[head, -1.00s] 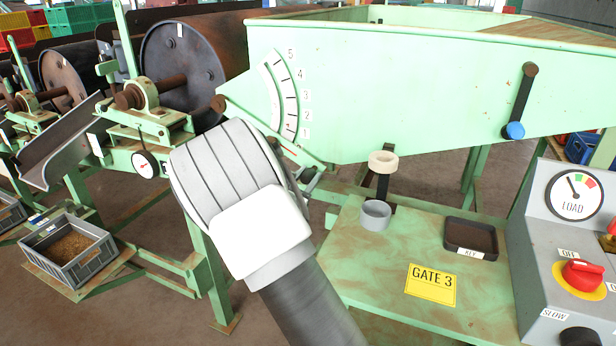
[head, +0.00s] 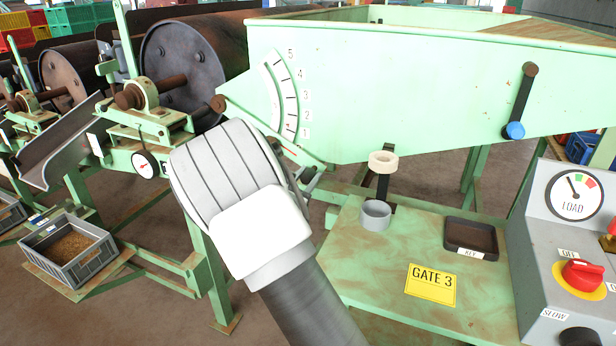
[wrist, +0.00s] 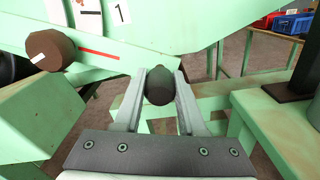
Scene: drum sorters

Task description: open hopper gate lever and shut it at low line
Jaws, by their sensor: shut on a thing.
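The gate lever is a green bar (wrist: 95,52) with a red line along it, running from a brown round pivot (wrist: 40,50) down to the right. Its dark rounded grip (wrist: 158,92) sits between the two fingers of my gripper (wrist: 158,78), which is shut on it. In the head view my wrist covers much of the lever; its lower end shows beside the hopper's bottom edge. The white scale (head: 284,95), numbered 1 to 5, is on the green hopper (head: 400,80). The lever lies below the 1.
A bench with a GATE 3 plate (head: 431,285), a grey cup (head: 375,214) and a black tray (head: 470,239) stands at the right. A control box with a LOAD dial (head: 574,195) is beyond. A grain bin (head: 70,250) is at lower left.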

